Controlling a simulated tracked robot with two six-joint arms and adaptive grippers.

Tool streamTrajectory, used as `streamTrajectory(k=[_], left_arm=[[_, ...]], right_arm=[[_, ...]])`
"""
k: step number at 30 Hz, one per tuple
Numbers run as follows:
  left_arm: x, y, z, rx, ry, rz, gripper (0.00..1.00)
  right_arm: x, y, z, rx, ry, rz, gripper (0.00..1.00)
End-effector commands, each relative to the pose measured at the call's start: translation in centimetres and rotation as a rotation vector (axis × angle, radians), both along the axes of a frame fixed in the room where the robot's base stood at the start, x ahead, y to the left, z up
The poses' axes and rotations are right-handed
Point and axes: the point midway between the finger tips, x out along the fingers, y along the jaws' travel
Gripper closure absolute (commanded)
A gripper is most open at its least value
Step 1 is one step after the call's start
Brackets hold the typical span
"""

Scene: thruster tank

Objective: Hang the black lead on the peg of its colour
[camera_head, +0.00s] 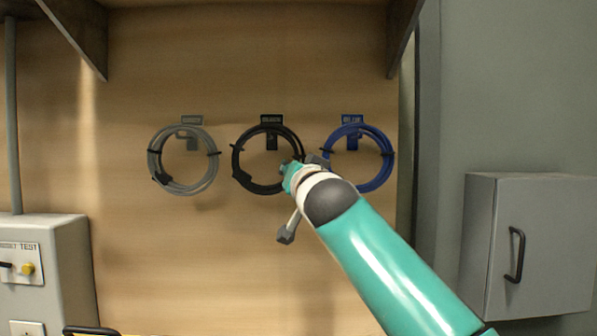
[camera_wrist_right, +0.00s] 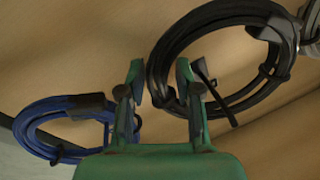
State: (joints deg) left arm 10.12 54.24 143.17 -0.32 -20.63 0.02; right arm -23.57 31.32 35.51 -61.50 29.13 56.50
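The black lead (camera_head: 240,165) is a coil hanging at the black-labelled peg (camera_head: 271,138) on the wooden back panel, between the grey and blue coils. My right gripper (camera_head: 292,168) is at the coil's lower right edge in the head view, its fingertips partly hidden there. In the right wrist view the gripper (camera_wrist_right: 160,80) is open, and the near side of the black coil (camera_wrist_right: 157,55) shows between its two fingers. I cannot tell whether either finger touches it. My left gripper is not in view.
A blue coil (camera_head: 386,160) hangs at the right peg, close beside my right wrist. A grey coil (camera_head: 155,160) hangs at the left peg. A grey cabinet (camera_head: 560,240) stands at right and a test box (camera_head: 60,260) at lower left. The panel below the coils is clear.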

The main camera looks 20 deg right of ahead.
Motion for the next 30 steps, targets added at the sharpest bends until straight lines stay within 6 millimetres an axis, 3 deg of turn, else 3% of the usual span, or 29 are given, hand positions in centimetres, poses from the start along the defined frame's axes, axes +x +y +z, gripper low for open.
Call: streamTrajectory(k=[3, 17, 23, 30], left_arm=[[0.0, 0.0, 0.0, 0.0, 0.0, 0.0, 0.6], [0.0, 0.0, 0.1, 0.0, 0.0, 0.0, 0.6], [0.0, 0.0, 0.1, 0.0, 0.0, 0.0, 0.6], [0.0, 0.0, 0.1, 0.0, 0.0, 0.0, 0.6]], right_arm=[[0.0, 0.0, 0.1, 0.001, -0.002, 0.0, 0.46], [-0.5, 0.0, 0.1, 0.001, -0.002, 0.0, 0.46], [-1.8, 0.1, 0.1, 0.0, -0.003, 0.0, 0.46], [-4.8, 0.4, -0.3, -0.001, -0.003, 0.003, 0.46]])
